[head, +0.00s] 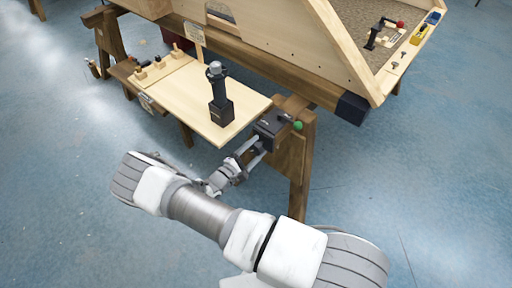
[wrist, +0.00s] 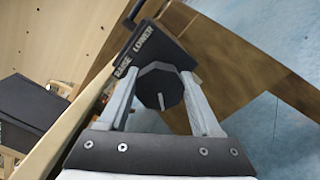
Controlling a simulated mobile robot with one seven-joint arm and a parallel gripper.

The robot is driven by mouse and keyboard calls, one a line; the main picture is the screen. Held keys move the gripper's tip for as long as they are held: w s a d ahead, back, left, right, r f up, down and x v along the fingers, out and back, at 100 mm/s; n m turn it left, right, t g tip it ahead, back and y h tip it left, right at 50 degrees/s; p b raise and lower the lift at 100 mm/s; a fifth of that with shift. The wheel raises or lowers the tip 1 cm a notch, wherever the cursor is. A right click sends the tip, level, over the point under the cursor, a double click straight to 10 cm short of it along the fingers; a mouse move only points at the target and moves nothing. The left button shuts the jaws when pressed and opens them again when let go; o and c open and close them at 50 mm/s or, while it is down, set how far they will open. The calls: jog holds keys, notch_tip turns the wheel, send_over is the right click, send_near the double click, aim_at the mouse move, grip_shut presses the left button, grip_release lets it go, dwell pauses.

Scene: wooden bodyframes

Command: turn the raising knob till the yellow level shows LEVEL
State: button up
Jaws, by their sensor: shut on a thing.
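The raising knob (wrist: 160,88) is black and many-sided, with a pale line on its face, in the middle of the wrist view. It sits on a black box (head: 270,128) marked RAISE and LOWER, fixed to the wooden trestle. My gripper (wrist: 160,80) has one finger on each side of the knob and is shut on it. In the head view my gripper (head: 252,152) is at the front of this box, and the knob is hidden. A small yellow thing (head: 418,36) on the far right ledge may be the level; its reading is too small to tell.
A pale board (head: 235,107) beside the box bears a black post-like tool (head: 219,95). A green ball (head: 298,126) is on the box's right. A large wooden frame (head: 330,45) rises behind, with a dark beam end (head: 352,108) at right. The blue floor in front is clear.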

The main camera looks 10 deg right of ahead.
jog(key=m+p, duration=0.1)
jog(key=m, duration=0.4)
jog(key=shift+f+m, duration=0.1)
jog(key=shift+m, duration=0.2)
jog(key=m+p, duration=0.1)
jog(key=m, duration=0.4)
jog(key=shift+f+m, duration=0.15)
jog(key=shift+m, duration=0.25)
jog(key=o, duration=1.4)
jog(key=shift+c, duration=0.2)
jog(key=p+v, duration=0.2)
jog(key=v, duration=1.5)
jog(key=shift+s+a+p, duration=0.15)
jog(key=shift+a+p, duration=0.05)
jog(key=shift+p, duration=0.15)
